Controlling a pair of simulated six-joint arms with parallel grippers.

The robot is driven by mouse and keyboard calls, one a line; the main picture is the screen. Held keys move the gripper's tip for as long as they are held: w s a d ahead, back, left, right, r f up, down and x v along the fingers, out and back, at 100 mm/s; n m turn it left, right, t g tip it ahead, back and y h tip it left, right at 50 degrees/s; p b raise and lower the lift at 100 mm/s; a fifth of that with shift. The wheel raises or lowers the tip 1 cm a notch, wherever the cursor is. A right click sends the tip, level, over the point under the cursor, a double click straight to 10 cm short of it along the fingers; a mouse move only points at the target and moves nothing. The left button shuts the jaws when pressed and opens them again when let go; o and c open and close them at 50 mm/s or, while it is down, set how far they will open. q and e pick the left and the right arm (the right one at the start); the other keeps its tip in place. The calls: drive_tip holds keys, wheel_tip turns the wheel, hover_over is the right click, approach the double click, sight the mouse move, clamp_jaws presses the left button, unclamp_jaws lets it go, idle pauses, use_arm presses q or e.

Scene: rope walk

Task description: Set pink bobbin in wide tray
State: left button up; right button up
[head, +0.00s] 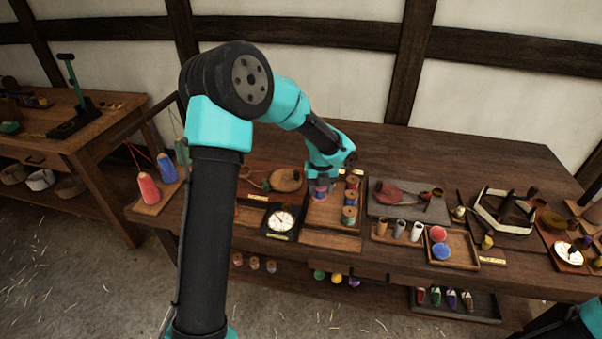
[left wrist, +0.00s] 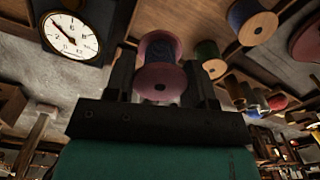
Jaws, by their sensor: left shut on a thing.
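The pink bobbin (left wrist: 160,85), wound with dark blue thread, sits between the fingers of my left gripper (left wrist: 158,72) in the left wrist view. In the head view my left gripper (head: 323,183) points down over the left part of a wooden tray (head: 324,216), shut on the bobbin (head: 319,192). Whether the bobbin touches the tray floor is hard to tell. Other bobbins, among them a green one (head: 349,215), stand in a column at the tray's right side. No label names the wide tray readably. My right gripper is out of view.
A dial scale (head: 281,221) stands left of the tray. A grey board (head: 400,206) with a red pouch lies to the right, near a tray (head: 468,254) with red and blue round pieces. Red and blue cones (head: 148,189) stand at the bench's left end. The bench's back is clear.

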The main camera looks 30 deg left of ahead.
sight(323, 198)
use_arm(q)
drive_tip(key=shift+s+d, duration=0.3)
drive_tip(key=shift+d, duration=0.45)
drive_tip(key=shift+f, duration=0.15)
drive_tip(key=shift+f, duration=2.75)
drive_tip(key=shift+f, duration=0.4)
drive_tip(key=shift+f, duration=0.55)
drive_tip(key=shift+f, duration=0.15)
